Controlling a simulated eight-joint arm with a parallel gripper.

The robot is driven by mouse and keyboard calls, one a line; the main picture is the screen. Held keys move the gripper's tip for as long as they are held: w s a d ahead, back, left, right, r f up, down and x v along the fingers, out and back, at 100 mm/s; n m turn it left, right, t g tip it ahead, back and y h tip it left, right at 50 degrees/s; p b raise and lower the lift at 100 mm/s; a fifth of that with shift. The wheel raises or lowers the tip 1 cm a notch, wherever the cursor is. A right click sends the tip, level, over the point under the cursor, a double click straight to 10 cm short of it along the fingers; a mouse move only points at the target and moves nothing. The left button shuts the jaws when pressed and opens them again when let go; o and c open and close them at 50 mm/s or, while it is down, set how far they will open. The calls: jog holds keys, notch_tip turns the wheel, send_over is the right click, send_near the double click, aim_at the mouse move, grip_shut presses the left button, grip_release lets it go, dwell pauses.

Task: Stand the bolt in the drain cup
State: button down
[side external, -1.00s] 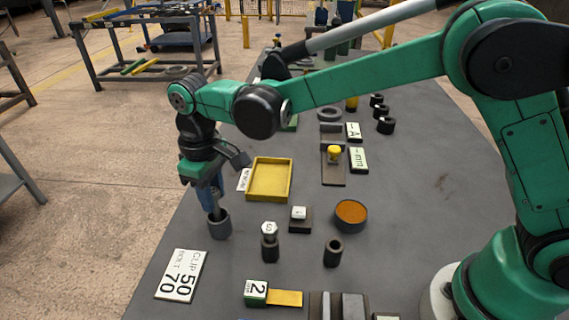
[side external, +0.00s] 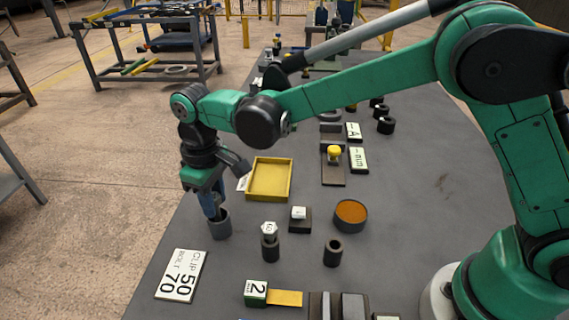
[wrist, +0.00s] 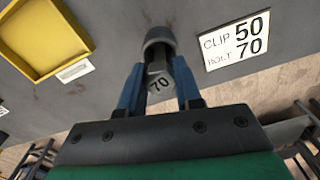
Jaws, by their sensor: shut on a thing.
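My gripper (side external: 214,212) is shut on the bolt; its blue fingers also show in the wrist view (wrist: 158,72). The bolt (wrist: 160,83) has a grey hex head marked 70, facing the wrist camera between the fingers. The grey round drain cup (side external: 220,229) stands near the table's left edge, right under the fingers; it also shows in the wrist view (wrist: 158,36). The bolt's shank runs down into the cup's mouth, fingertips at about rim height. The lower end is hidden, so I cannot tell whether it touches the bottom.
A card (side external: 182,275) reading CLIP 50, BOLT 70 lies in front of the cup. A yellow tray (side external: 270,180) is behind it.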

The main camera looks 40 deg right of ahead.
jog(key=c, duration=0.5)
grip_release()
jog(key=shift+r, duration=0.35)
jog(key=r, duration=0.5)
jog(key=shift+d, duration=0.25)
jog(key=s+d+m+t, duration=0.2)
jog(key=s+d, duration=0.1)
jog(key=d, duration=0.3)
jog(key=s+d+r+m+t, duration=0.1)
jog(key=s+d+m+t, duration=0.1)
jog(key=s+d, duration=0.2)
jog(key=s+d+r+m+t, duration=0.1)
jog(key=s+d+m+t, duration=0.1)
jog(key=d, duration=0.6)
jog(key=shift+s+t, duration=0.6)
jog(key=shift+s, duration=0.45)
